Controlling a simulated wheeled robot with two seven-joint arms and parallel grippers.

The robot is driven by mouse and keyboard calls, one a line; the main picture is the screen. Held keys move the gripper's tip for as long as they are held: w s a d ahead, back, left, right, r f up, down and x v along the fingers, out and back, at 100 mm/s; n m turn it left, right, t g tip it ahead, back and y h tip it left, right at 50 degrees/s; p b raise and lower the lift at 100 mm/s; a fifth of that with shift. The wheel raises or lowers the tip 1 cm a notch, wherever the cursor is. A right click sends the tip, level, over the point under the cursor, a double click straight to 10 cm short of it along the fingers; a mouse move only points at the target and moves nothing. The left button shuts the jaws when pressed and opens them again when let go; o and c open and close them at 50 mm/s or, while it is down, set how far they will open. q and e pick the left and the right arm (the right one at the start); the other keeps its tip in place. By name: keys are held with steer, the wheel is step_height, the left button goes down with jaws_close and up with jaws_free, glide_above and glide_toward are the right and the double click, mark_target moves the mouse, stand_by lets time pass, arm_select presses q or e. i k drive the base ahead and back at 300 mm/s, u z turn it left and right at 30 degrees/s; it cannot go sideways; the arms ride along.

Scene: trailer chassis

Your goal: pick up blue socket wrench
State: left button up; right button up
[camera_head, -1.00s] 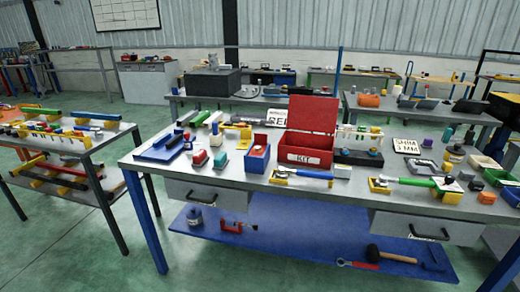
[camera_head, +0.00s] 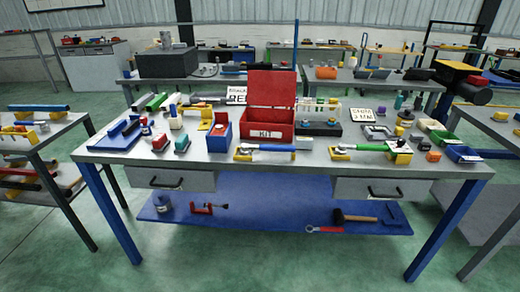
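A wrench with a blue handle (camera_head: 276,149) lies on the front of the grey workbench (camera_head: 215,164), just in front of the red box labelled KIT (camera_head: 267,133). Its metal head end, at the left, rests at a yellow holder (camera_head: 243,152). Neither of my grippers shows in the head view.
A blue lower shelf (camera_head: 270,212) holds a mallet (camera_head: 352,216) and a red clamp (camera_head: 207,208). Two drawers are under the benchtop. Another table (camera_head: 45,135) stands at the left. The green floor in front of the workbench is clear.

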mark_target(246, 151)
steer(key=u, duration=1.3)
steer(key=i, duration=1.25)
steer(key=z, duration=2.4)
